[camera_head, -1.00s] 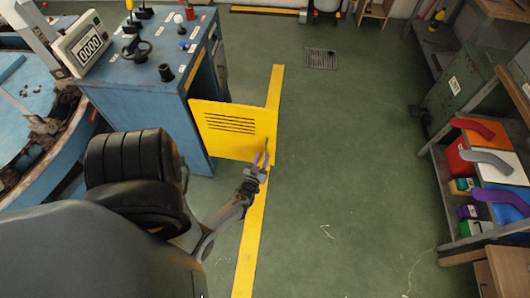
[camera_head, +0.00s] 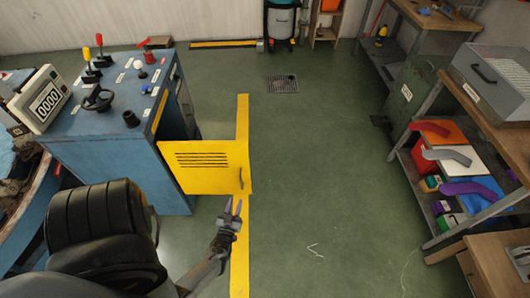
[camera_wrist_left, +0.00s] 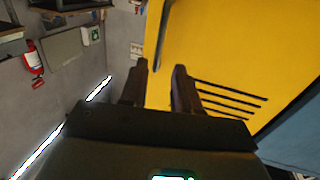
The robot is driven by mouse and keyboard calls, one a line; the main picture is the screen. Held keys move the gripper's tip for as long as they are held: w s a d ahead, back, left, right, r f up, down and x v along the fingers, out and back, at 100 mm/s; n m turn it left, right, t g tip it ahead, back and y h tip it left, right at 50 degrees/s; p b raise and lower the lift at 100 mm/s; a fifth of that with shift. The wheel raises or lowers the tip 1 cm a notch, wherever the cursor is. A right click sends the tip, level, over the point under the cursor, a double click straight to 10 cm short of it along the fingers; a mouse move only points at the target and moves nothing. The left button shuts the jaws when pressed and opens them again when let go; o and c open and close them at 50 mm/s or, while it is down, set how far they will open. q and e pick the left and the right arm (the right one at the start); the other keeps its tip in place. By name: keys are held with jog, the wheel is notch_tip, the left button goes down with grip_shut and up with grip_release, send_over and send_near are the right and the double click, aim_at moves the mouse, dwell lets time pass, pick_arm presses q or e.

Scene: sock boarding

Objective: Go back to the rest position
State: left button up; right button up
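My left gripper (camera_head: 233,203) shows in the head view just below the lower right corner of the yellow door (camera_head: 205,167). Its two fingers are apart with nothing between them. In the left wrist view the gripper (camera_wrist_left: 160,72) is also open and empty, with the yellow door (camera_wrist_left: 235,50) and its dark handle (camera_wrist_left: 162,35) in front of the fingers. The door stands swung open from the blue control cabinet (camera_head: 120,160). The handle shows in the head view (camera_head: 241,178) too, a little above the fingertips. My right gripper is not in view.
A counter display (camera_head: 48,100) and levers top the cabinet. A shelf (camera_head: 432,222) with coloured bins and sock-like pieces stands at the right. The green floor (camera_head: 320,180) between is clear, apart from a drain grate (camera_head: 282,84). A fire extinguisher (camera_wrist_left: 33,62) shows in the left wrist view.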

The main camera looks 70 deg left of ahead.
pick_arm(q)
jog(key=w+r+m+t+h+p, duration=0.2)
jog(key=w+r+m+t+p, duration=0.15)
jog(key=r, duration=0.45)
jog(key=w+r+m+t+h+p, duration=0.2)
jog(key=w+r, duration=0.2)
jog(key=r, duration=0.4)
jog(key=w+d+r+m+g+h+p, duration=0.1)
jog(key=w+d+r+m+h+p, duration=0.1)
jog(key=w+d+r+h, duration=0.55)
jog(key=w+d+r+m+g+h+p, duration=0.2)
jog(key=d+r+m, duration=0.15)
jog(key=d, duration=0.75)
jog(key=s+d+r+m+g+h, duration=0.2)
jog(key=s+d+r+g, duration=0.35)
jog(key=d, duration=0.45)
jog(key=s+g, duration=0.3)
jog(key=s, duration=0.4)
notch_tip(320, 180, up, 38)
jog(key=p, duration=3.8)
jog(key=shift+s+a+g, duration=0.15)
jog(key=shift+a+g, duration=0.1)
jog(key=shift+g, duration=0.15)
